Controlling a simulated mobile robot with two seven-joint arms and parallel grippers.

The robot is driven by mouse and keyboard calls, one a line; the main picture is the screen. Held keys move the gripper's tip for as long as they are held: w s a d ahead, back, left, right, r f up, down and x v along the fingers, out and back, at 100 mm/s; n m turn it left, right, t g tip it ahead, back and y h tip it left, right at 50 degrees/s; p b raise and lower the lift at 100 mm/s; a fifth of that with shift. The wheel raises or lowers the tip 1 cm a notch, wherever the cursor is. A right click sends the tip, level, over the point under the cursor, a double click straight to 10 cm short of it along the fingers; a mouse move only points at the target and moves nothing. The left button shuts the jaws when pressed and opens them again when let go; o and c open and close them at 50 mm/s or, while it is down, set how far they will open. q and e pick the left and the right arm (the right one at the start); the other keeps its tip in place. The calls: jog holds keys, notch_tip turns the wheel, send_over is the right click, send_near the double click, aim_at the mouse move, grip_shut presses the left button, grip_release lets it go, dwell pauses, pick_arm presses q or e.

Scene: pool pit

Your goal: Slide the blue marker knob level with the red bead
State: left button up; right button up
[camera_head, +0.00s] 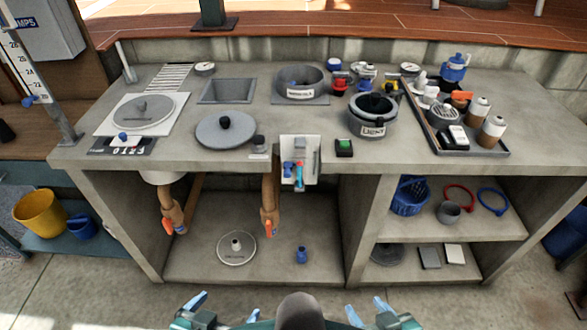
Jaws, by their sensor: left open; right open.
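A blue knob (28,101) sits at the lower left of a white numbered scale (18,62) on a slanting grey post at the far left. I take it for the marker knob. I cannot make out the red bead on the scale at this size. My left gripper (222,310) is at the bottom edge, left of centre, open and empty. My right gripper (367,309) is at the bottom edge, right of centre, also open and empty. Both grippers are well away from the scale and touch nothing visible.
A concrete counter (215,165) with lids, pots and a tray (470,150) of bottles fills the middle. A grey box (45,25) is behind the scale. A yellow bucket (40,213) stands on a low shelf below it. The floor at lower left looks clear.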

jog(key=shift+s+f, duration=0.15)
jog(key=shift+s, duration=0.15)
dwell(2.3)
